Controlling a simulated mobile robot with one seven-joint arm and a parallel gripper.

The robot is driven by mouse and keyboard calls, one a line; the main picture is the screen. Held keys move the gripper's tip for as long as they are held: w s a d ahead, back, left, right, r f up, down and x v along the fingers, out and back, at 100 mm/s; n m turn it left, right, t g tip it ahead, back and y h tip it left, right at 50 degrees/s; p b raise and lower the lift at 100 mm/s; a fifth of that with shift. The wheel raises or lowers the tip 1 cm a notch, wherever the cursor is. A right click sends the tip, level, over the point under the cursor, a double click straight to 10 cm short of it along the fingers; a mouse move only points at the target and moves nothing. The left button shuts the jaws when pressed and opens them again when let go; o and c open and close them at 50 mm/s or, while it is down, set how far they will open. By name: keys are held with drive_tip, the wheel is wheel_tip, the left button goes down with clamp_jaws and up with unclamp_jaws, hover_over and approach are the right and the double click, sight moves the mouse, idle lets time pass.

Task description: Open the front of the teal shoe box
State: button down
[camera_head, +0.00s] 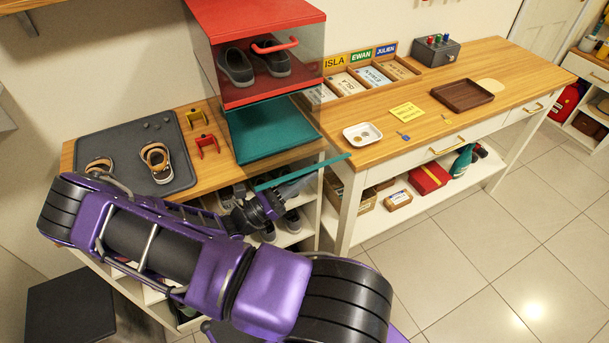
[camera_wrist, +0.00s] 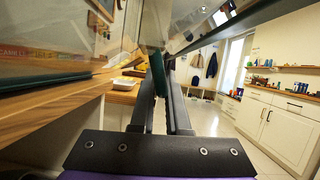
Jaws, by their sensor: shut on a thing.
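The teal shoe box (camera_head: 270,144) sits on the left wooden bench under the red box, its teal floor bare and empty. Its clear front with a teal edge strip (camera_head: 300,172) stands out from the box at a slant, so the box mouth is at least partly open. My gripper (camera_head: 268,203) is low at the front of the box, beneath the slanted panel; its fingertips are hard to make out there. In the wrist view a teal bar, apparently the handle (camera_wrist: 158,74), lies between my gripper's fingers (camera_wrist: 162,92).
The red box (camera_head: 262,92) above holds dark shoes and has a red handle. A grey mat (camera_head: 120,165) with brown shoes lies left. The right counter (camera_head: 480,105) carries a white dish (camera_head: 362,135) and brown tray (camera_head: 462,95). Tiled floor at right is clear.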

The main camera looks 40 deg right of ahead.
drive_tip(key=c, duration=0.9)
unclamp_jaws()
drive_tip(key=b+v, duration=0.2)
drive_tip(key=v, duration=1.5)
drive_tip(key=shift+a, duration=0.15)
